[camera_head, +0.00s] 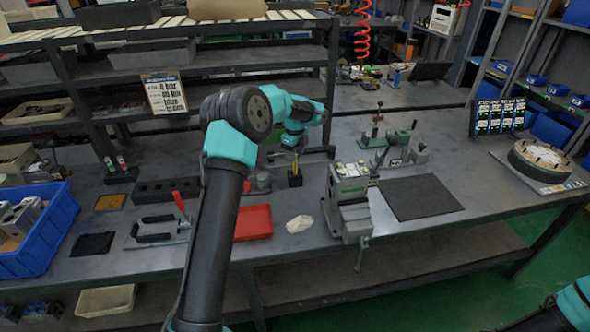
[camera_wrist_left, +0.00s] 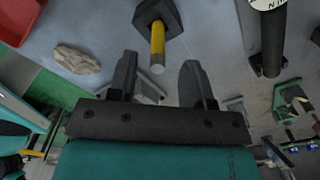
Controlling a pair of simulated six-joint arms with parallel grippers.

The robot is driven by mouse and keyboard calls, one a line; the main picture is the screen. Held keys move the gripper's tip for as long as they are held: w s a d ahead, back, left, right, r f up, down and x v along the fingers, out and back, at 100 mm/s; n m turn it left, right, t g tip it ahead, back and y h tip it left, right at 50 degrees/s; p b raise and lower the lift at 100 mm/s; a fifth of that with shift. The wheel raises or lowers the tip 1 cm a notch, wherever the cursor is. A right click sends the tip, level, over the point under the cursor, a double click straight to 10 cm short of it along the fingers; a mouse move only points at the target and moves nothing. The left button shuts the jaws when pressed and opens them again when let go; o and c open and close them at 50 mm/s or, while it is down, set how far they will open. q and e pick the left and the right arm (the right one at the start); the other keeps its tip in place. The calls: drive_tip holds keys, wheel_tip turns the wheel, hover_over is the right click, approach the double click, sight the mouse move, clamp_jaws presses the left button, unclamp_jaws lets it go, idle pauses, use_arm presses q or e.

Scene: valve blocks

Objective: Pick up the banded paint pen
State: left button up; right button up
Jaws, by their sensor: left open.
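The banded paint pen (camera_head: 296,168) stands upright in a small black holder block (camera_head: 295,180) near the middle of the bench. In the left wrist view the pen (camera_wrist_left: 157,42) shows a yellow body with a pale end pointing toward me, and its lower end sits in the black holder (camera_wrist_left: 158,14). My left gripper (camera_wrist_left: 158,74) is open and empty. Its fingers lie on either side of the pen's pale end, and no contact shows. In the head view my left wrist hangs just behind and above the pen, with the fingertips hard to make out. My right gripper is out of view.
A red tray (camera_head: 253,222) and a crumpled pale cloth (camera_head: 299,224) lie in front of the holder. A grey vise-like block (camera_head: 350,200) stands to the right, beside a dark mat (camera_head: 420,197). A blue bin (camera_head: 45,235) is at the far left.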

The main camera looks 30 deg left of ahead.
sight(295, 170)
use_arm(q)
wheel_tip(295, 170, down, 4)
drive_tip(key=shift+s+d+f, duration=0.1)
drive_tip(key=shift+d, duration=0.05)
idle(0.5)
clamp_jaws()
